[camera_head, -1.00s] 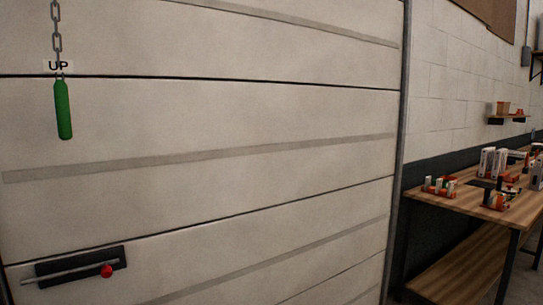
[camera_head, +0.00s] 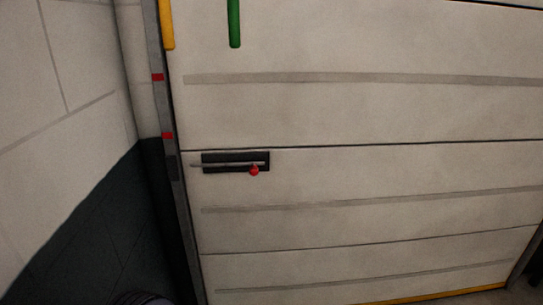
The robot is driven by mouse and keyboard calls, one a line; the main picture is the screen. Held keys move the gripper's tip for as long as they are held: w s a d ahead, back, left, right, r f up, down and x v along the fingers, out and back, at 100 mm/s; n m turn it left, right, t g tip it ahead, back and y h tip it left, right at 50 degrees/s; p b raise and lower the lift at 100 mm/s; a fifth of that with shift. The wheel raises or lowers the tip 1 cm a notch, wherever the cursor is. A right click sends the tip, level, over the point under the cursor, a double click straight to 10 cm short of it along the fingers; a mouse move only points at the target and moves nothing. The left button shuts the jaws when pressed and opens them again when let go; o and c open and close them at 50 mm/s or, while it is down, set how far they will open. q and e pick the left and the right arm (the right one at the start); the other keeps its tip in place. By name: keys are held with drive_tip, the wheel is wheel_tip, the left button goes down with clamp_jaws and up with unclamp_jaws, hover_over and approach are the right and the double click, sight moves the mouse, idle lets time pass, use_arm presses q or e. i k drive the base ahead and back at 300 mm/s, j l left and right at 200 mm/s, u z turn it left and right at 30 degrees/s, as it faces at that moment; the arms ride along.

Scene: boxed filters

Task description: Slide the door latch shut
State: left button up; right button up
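The door latch (camera_head: 220,164) is a thin grey rod on a dark plate (camera_head: 236,156), fixed to the white panelled door (camera_head: 370,170) near its left edge. A red knob (camera_head: 254,170) sits toward the right end of the rod. The rod's left end sticks out past the plate. A small dark block (camera_head: 172,167) is on the grey door post at about the same height. A gap shows between the rod's tip and this block. Neither of my grippers is in view.
The grey door post (camera_head: 168,118) carries two red marks. A green handle (camera_head: 234,22) and a yellow handle (camera_head: 166,25) hang at the top. A wall with a dark lower band (camera_head: 90,220) stands at the left. A rounded dark shape shows at the bottom edge, unclear.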

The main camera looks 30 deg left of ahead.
sight(253, 169)
drive_tip(key=i+j, duration=0.75)
